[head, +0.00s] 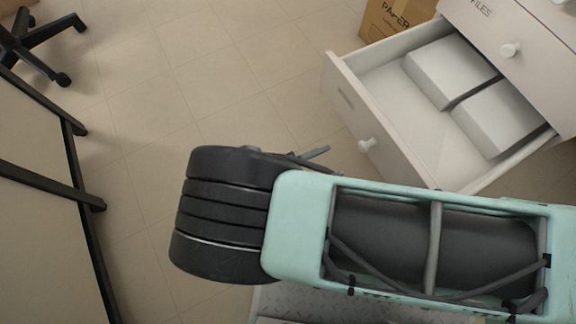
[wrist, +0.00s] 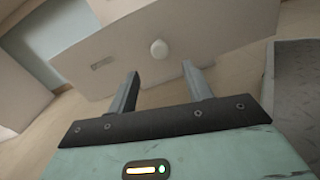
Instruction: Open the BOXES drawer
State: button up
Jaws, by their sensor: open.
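A pale drawer (head: 345,100) stands pulled out of a cabinet at the right of the head view, with two white boxes (head: 450,72) inside. Its front carries a round white knob (head: 367,146) and a small label too blurred to read. In the wrist view the drawer front (wrist: 215,30) and its knob (wrist: 159,49) show just beyond my gripper (wrist: 160,80). The two fingers are apart and empty, with the knob in line between them but not visibly gripped. In the head view my arm hides most of my gripper; a fingertip (head: 316,153) shows near the drawer front.
The closed drawer above, labelled FILES (head: 480,12), has its own white knob (head: 510,50). A cardboard box marked PAPER (head: 395,18) stands beside the cabinet. A black chair base (head: 40,40) and a dark-framed table (head: 45,220) are at the left. Tiled floor between is clear.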

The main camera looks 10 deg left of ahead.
jog(key=v, duration=0.9)
jog(key=shift+s+a, duration=0.2)
jog(key=w+d+r+m+g+y, duration=0.2)
jog(key=r+m+g, duration=0.15)
jog(key=r, duration=0.25)
jog(key=w+d+r+m+g+y, duration=0.2)
jog(key=r+g+y, duration=0.1)
jog(key=r+g, duration=0.3)
jog(key=w+d+r+m+g+y, duration=0.1)
jog(key=d+r+m+g+y, duration=0.15)
jog(key=r, duration=0.45)
jog(key=s+d+r+m+t+y, duration=0.2)
jog(key=d+r+m+y, duration=0.6)
jog(key=d+r, duration=0.4)
notch_tip(320, 180, up, 38)
jog(key=p, duration=3.8)
jog(key=shift+a+p, duration=0.25)
jog(key=shift+p, duration=0.1)
jog(key=shift+s+n, duration=0.15)
jog(key=shift+n, duration=0.15)
